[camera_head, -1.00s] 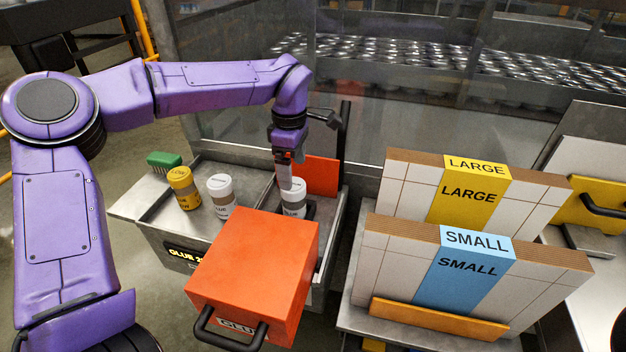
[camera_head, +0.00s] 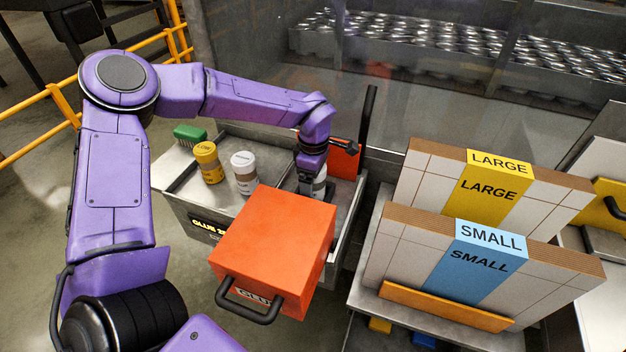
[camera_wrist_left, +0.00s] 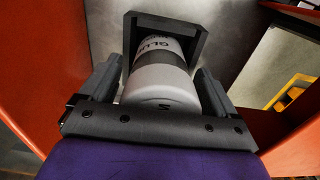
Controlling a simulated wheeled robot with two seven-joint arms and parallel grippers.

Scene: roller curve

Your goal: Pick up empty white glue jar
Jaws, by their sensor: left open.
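A white jar with a grey band lettered GLUE (camera_wrist_left: 163,75) sits in a dark square holder (camera_wrist_left: 190,30) in the left wrist view. My left gripper (camera_wrist_left: 158,90) is open, with one finger on each side of the jar; I cannot tell whether they touch it. In the head view the gripper (camera_head: 314,182) points down behind the orange box, and only a little of this jar (camera_head: 320,171) shows beside it. A second white-lidded jar (camera_head: 245,173) and a yellow jar (camera_head: 207,162) stand to the left on the glue station. My right gripper is not in view.
The orange box (camera_head: 272,235) with a black handle stands right in front. A green brush (camera_head: 190,134) lies at the tray's left. Upright LARGE (camera_head: 480,185) and SMALL (camera_head: 480,262) boards stand to the right. A glass screen rises behind.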

